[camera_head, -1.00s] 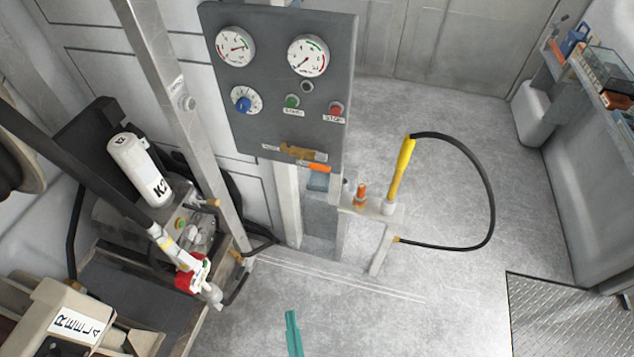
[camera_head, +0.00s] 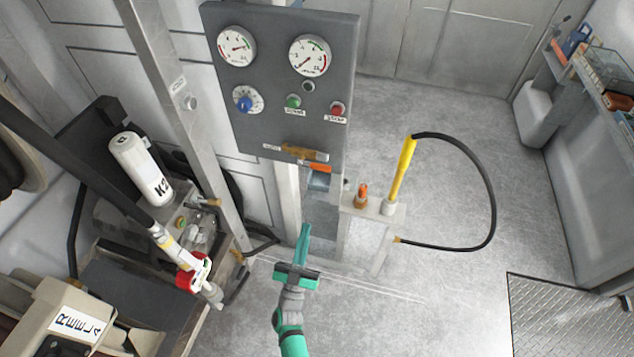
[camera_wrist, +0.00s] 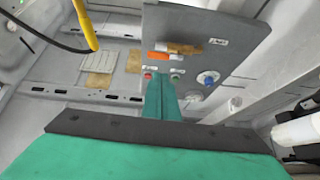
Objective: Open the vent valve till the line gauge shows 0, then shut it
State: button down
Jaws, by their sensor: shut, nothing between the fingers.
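The vent valve (camera_head: 303,153) is a brass body with an orange lever (camera_head: 317,168) at the bottom edge of the grey panel; it also shows in the wrist view (camera_wrist: 184,48). A label beside it is too small to read. Two round gauges (camera_head: 237,46) and (camera_head: 310,55) sit at the panel top. The left needle points right; the right needle points to the lower left. I cannot tell by label which is the line gauge. My teal gripper (camera_head: 306,230) is shut and empty, below the valve and apart from it. Its fingers (camera_wrist: 160,88) point toward the panel.
The panel also holds a blue knob (camera_head: 243,104), a green button (camera_head: 293,101) and a red button (camera_head: 337,108). A post with a yellow-handled hose (camera_head: 402,170) stands to the right. A pump with a white canister (camera_head: 140,168) is at left.

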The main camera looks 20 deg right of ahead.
jog(key=w+d, duration=0.1)
jog(key=w, duration=0.1)
send_near(314, 166)
jog(key=shift+h, duration=0.4)
jog(key=w+d, duration=0.1)
jog(key=w+d+r, duration=0.2)
jog(key=d, duration=0.1)
jog(key=shift+w+d, duration=0.15)
jog(key=shift+w, duration=0.1)
